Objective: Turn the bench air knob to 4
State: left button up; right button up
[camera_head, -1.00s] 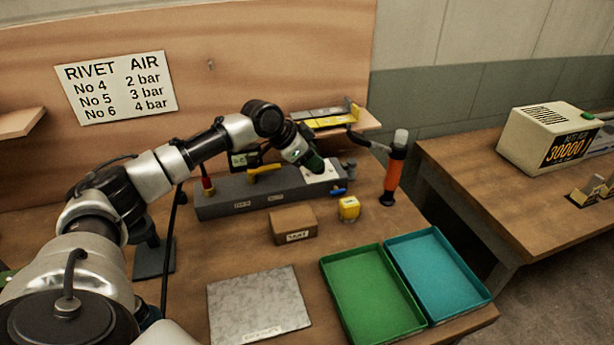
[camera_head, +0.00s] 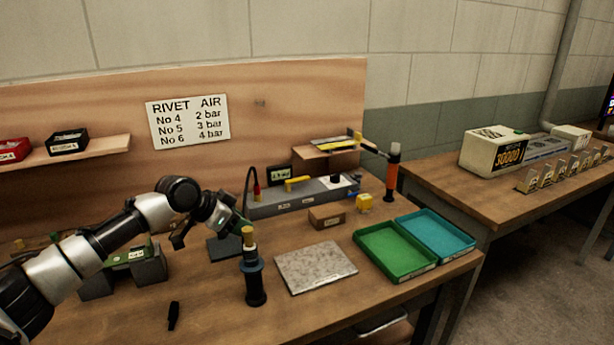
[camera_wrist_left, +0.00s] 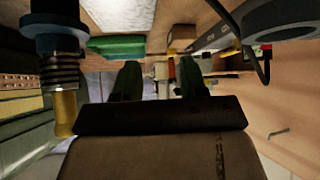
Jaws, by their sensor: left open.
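The air knob (camera_head: 335,180) is a small dark shape on the pale dial plate at the right end of the long grey bench unit (camera_head: 285,204). It is too small to read its setting. My left gripper (camera_head: 238,221) is well to the left of the knob, above the bench and near a dark upright tool with a yellow top. In the left wrist view its two green fingers (camera_wrist_left: 160,82) are apart with nothing held between them. My right gripper is not in view.
The dark upright tool (camera_head: 254,275) stands close by my left gripper. A metal plate (camera_head: 318,268), a brown box (camera_head: 326,217), a green tray (camera_head: 396,250) and a teal tray (camera_head: 436,235) lie on the bench. The sign (camera_head: 188,122) lists No 6 with 4 bar.

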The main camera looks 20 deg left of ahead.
aim_at(335, 178)
jog(key=i+l+u, duration=0.15)
jog(key=u, duration=0.3)
jog(key=i+l+u, duration=0.2)
jog(key=u, duration=0.25)
jog(key=i+l+u, duration=0.1)
jog(key=l+u, duration=0.35)
jog(key=i+l, duration=0.1)
jog(key=l, duration=0.35)
jog(key=i+l, duration=0.1)
jog(key=l, duration=0.35)
jog(key=i+l, duration=0.15)
jog(key=l, duration=0.3)
jog(key=i+l, duration=0.1)
jog(key=l, duration=0.35)
jog(key=i+l, duration=0.1)
jog(key=l, duration=0.3)
jog(key=i+l, duration=0.1)
jog(key=l, duration=0.35)
jog(key=i+l, duration=0.15)
jog(key=l, duration=0.3)
